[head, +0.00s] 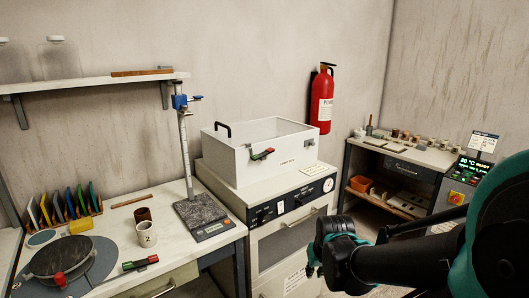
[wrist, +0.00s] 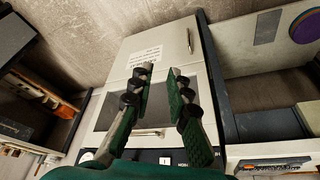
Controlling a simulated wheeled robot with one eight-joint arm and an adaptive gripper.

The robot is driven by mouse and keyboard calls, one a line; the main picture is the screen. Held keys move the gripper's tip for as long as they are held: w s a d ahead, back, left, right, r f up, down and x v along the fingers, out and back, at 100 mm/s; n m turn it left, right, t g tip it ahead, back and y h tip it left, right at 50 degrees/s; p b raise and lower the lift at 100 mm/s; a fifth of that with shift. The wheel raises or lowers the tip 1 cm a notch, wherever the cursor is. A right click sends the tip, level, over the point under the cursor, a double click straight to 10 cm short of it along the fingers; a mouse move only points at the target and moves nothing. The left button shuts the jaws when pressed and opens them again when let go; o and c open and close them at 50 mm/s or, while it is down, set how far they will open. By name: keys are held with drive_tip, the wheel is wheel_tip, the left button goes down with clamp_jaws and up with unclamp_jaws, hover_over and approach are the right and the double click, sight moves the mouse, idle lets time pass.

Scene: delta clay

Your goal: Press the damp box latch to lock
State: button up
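The damp box (head: 229,158) is a white box on top of the white cabinet in the head view. I cannot tell the latch's exact position. My gripper shows in the wrist view with its two green-padded fingers (wrist: 160,82) apart and nothing between them. It faces the lower cabinet front, below and apart from the latch. The damp box and latch do not show in the wrist view. In the head view my arm hides most of the gripper.
The cabinet (head: 226,176) has a control panel and door handle (head: 303,218). Right are a bench (head: 440,155) and lit panel (head: 470,166). A fire extinguisher (head: 322,100) hangs behind.

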sight(269, 148)
drive_tip(key=shift+n+t+y, duration=0.4)
drive_tip(key=shift+n+y, duration=0.1)
drive_tip(key=shift+n, duration=0.3)
drive_tip(key=w+r, duration=0.2)
drive_tip(key=w+a+r, duration=0.1)
drive_tip(key=w+r, duration=0.1)
drive_tip(key=w, duration=0.1)
drive_tip(key=w+r, duration=0.3)
drive_tip(key=shift+w+a, duration=0.1)
drive_tip(key=shift+a, duration=0.3)
clamp_jaws()
drive_tip(key=w+a+r+n+t+y, duration=0.1)
drive_tip(key=w+a+r+n, duration=0.1)
drive_tip(key=w+r, duration=0.4)
drive_tip(key=w+a+r+n+t+y, duration=0.1)
drive_tip(key=w+r, duration=0.6)
drive_tip(key=r, duration=0.9)
drive_tip(key=w+a+r+n+t, duration=0.1)
drive_tip(key=w+a+r+n, duration=0.1)
drive_tip(key=w+r, duration=0.4)
wheel_tip(269, 148, up, 5)
drive_tip(key=shift+w+a+f+n+y, duration=0.1)
drive_tip(key=shift+w+a+n+y, duration=0.25)
drive_tip(key=shift+a, duration=0.35)
drive_tip(key=shift+f, duration=0.1)
